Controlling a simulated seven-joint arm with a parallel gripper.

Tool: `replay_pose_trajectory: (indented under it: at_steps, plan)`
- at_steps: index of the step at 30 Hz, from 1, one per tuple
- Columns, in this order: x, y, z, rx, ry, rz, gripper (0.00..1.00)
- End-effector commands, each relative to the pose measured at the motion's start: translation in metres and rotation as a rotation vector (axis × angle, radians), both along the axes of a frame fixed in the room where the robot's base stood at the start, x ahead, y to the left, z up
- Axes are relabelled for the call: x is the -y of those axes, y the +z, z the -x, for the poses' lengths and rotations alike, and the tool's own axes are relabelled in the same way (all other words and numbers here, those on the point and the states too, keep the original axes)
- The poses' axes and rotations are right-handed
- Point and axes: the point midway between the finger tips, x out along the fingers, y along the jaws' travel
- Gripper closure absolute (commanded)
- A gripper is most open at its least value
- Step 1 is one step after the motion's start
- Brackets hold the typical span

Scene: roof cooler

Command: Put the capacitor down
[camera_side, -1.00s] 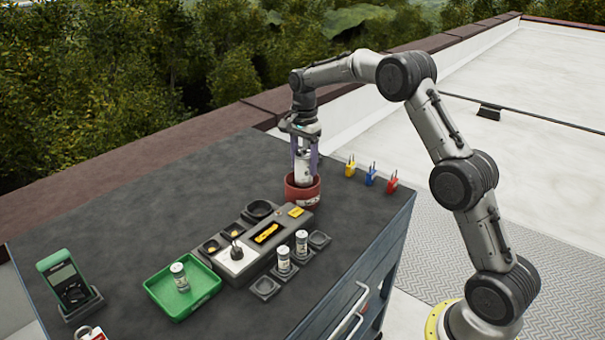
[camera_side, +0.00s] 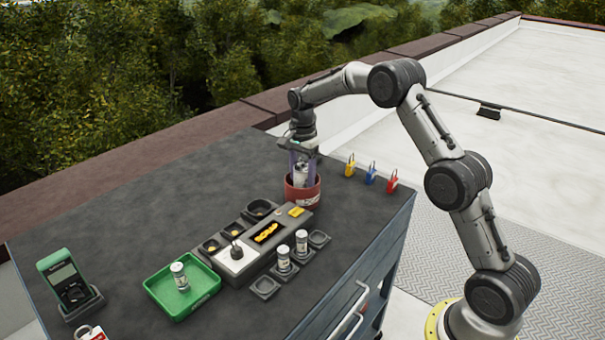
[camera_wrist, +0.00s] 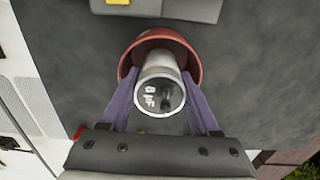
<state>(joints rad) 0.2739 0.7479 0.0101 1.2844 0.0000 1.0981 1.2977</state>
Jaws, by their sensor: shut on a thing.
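The capacitor (camera_wrist: 161,88) is a silver can with a dark, marked top in the wrist view. My gripper (camera_side: 303,172) is shut on it, with a purple finger on each side. The capacitor also shows in the side view (camera_side: 301,172), upright, with its lower part hidden inside a red round bin (camera_side: 303,194). The bin's rim (camera_wrist: 130,62) surrounds the capacitor in the wrist view. I cannot tell whether the capacitor touches the bin's floor.
Small cans stand in holders (camera_side: 265,288) and in a green tray (camera_side: 158,290). Several padlocks (camera_side: 370,175) stand at right. A green meter (camera_side: 62,275) is at left. The back of the bench is clear.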

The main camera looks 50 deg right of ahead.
Motion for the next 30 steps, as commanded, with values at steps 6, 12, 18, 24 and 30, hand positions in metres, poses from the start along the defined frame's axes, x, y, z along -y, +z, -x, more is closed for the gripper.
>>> replay_pose_trajectory:
  at_steps: [6,12,18,24,30]
  plan:
    - [0.0,-0.003,0.0,0.001,0.0,0.0,1.0]
    - [0.0,-0.004,0.0,-0.001,0.0,0.0,0.25]
    - [0.0,-0.002,0.0,0.0,0.0,0.0,0.25]
    - [0.0,0.021,-0.001,0.003,0.0,0.001,0.25]
    - [0.0,0.064,-0.001,0.005,0.0,0.001,0.25]
